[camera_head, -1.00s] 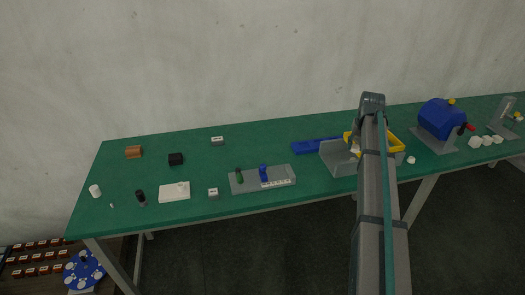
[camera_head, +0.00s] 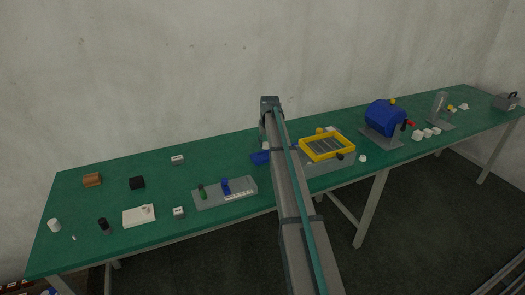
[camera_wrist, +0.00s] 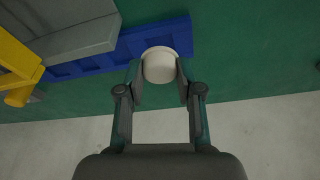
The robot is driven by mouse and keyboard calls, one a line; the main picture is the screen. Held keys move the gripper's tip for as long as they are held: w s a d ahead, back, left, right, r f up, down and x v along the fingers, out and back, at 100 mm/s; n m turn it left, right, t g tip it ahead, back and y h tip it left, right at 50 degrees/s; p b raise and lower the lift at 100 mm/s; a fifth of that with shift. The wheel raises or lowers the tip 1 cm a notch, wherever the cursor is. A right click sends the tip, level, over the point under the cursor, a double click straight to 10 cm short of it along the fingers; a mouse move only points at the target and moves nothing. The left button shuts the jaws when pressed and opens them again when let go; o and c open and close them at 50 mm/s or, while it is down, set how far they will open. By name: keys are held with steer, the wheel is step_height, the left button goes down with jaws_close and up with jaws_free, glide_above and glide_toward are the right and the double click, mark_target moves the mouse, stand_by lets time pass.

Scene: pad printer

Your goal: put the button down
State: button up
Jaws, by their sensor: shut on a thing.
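The button is a white round piece (camera_wrist: 159,64) between the fingertips of my gripper (camera_wrist: 160,84) in the wrist view. My gripper is shut on it. The button shows over a blue slotted strip (camera_wrist: 105,54); I cannot tell whether it touches the strip or hangs above it. In the head view the blue strip (camera_head: 260,158) shows just left of my arm. My gripper and the held button are hidden behind my arm there.
A yellow frame (camera_head: 327,148) on a grey base stands right of my arm. A blue drum machine (camera_head: 385,116) and several white pieces (camera_head: 418,135) are farther right. Green table (camera_head: 100,203) is bare between small objects.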

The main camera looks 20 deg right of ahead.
steer(key=p, duration=0.2)
glide_above(263, 157)
steer(key=f, duration=0.5)
steer(key=shift+s+f, duration=0.25)
steer(key=shift+f, duration=0.15)
steer(key=shift+w+f, duration=0.1)
steer(key=shift+f, duration=0.25)
step_height(263, 157, down, 3)
steer(key=shift+r+p, duration=0.2)
steer(key=shift+p, duration=0.65)
steer(key=shift+f, duration=0.1)
